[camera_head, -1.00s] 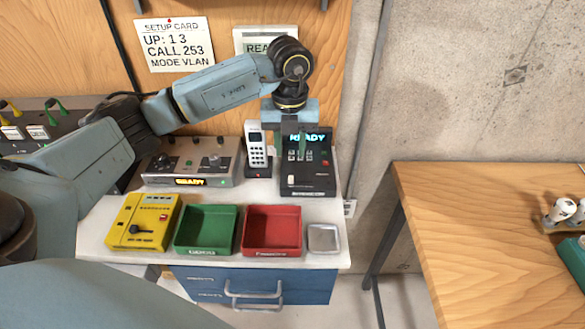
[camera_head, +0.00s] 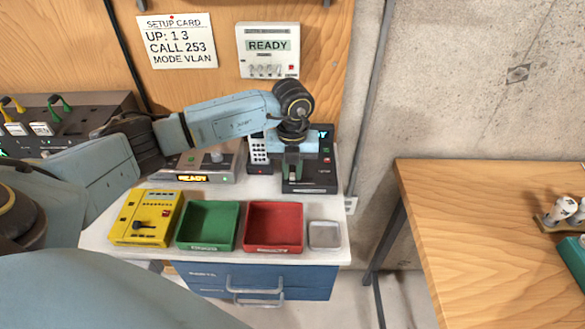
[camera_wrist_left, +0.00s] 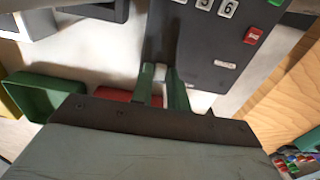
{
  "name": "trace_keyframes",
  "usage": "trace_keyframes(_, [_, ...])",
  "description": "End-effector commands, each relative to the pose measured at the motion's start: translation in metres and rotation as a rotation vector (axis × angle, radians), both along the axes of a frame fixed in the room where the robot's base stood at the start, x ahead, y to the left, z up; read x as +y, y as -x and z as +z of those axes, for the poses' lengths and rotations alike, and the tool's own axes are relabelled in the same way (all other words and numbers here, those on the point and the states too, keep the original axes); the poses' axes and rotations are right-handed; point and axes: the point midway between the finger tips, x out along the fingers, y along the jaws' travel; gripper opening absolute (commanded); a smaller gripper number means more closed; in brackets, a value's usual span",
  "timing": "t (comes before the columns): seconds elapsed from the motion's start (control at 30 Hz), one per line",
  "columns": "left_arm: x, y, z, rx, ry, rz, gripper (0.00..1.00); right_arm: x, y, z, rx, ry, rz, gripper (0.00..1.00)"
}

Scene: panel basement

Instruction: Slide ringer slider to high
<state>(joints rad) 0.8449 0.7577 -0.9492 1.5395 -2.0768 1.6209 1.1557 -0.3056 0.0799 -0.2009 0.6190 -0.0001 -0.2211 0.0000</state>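The black desk unit (camera_head: 325,178) with keys and a lit display stands at the back right of the white desk; my left wrist covers much of it. In the left wrist view its dark face (camera_wrist_left: 205,50) shows number keys, a red key and a green key. My left gripper (camera_head: 293,176) points down at the unit's lower left part. Its green fingers stand close together on either side of a small pale knob (camera_wrist_left: 160,73), apparently the ringer slider, which fills the gap at the tips. Any slider markings are too hidden to read. My right gripper is out of view.
A grey console (camera_head: 222,178), yellow box (camera_head: 125,222), green tray (camera_head: 208,247), red tray (camera_head: 275,249) and small metal dish (camera_head: 324,236) share the desk. A wooden table (camera_head: 470,215) stands at the right.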

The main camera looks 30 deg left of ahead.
Motion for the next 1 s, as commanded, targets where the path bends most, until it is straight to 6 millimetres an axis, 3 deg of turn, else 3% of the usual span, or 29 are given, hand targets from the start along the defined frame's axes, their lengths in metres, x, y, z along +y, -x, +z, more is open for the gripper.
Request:
trace_keyframes(0.13, [0.0, 0.0, 0.0, 0.0, 0.0, 0.0, 0.0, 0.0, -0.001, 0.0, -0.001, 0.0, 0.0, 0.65])
trace_keyframes(0.4, [-0.002, -0.001, 0.0, -0.001, 0.001, 0.0, 0.0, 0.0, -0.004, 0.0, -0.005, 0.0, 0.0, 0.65])
trace_keyframes(0.7, [-0.038, -0.024, 0.0, -0.002, 0.003, -0.001, 0.0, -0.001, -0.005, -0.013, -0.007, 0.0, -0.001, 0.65])
trace_keyframes(1.0, [-0.043, -0.026, 0.001, -0.004, 0.003, -0.001, 0.0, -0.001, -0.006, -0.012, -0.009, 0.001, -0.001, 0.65])
